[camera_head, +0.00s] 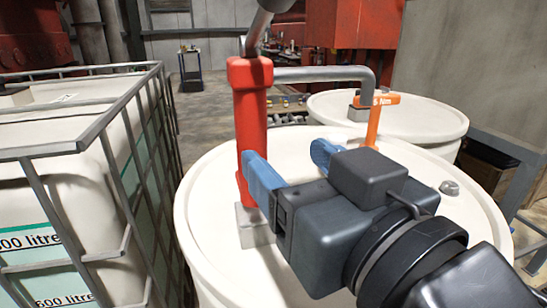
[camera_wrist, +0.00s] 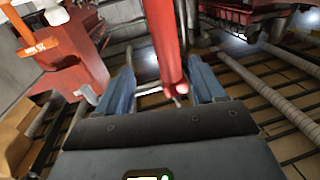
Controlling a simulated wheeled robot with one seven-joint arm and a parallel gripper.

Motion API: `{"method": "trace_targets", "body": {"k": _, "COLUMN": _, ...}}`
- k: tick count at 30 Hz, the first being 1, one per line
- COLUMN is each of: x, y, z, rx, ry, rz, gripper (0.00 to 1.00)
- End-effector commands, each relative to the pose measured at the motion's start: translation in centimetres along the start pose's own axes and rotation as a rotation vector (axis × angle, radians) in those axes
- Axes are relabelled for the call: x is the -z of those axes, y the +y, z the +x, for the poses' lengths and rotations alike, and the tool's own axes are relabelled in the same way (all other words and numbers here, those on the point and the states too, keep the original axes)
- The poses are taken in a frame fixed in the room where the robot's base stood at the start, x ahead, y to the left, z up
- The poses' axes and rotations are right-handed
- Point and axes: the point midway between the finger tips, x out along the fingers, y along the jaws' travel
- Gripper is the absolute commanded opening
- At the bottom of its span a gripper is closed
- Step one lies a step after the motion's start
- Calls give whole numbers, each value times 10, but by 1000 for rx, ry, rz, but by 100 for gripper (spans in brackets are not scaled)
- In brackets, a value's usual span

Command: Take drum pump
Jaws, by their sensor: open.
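The drum pump has a red upright body (camera_head: 251,120), a grey handle on top and a grey bent spout (camera_head: 320,74) to the right. It stands on a pale block on the lid of a white drum (camera_head: 215,268). My gripper (camera_head: 285,155) is open beside the pump, its blue fingers spread. In the head view the nearer finger covers part of the pump's lower body. In the wrist view the red pump (camera_wrist: 165,40) shows in the gap between the fingers of my gripper (camera_wrist: 160,68). I cannot tell whether either finger touches it.
A caged white tank (camera_head: 60,165) stands close at the left. A second white drum (camera_head: 435,125) stands behind at the right. An orange tool (camera_head: 374,118) marked "Nm" stands behind my gripper. A small cart (camera_head: 191,72) is far back on open floor.

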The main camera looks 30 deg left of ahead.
Motion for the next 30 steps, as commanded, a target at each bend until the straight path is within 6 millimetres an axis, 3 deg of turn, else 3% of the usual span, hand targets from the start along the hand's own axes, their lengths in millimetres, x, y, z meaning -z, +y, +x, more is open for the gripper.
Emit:
{"method": "trace_targets", "body": {"k": 14, "x": 11, "y": -9, "z": 39, "rx": 29, "ry": -12, "rz": -30, "gripper": 69}}
{"method": "trace_targets", "body": {"k": 22, "x": 13, "y": -10, "z": 75, "rx": 27, "ry": -12, "rz": -31, "gripper": 69}}
{"method": "trace_targets", "body": {"k": 30, "x": 12, "y": -11, "z": 82, "rx": 26, "ry": -10, "rz": -29, "gripper": 69}}
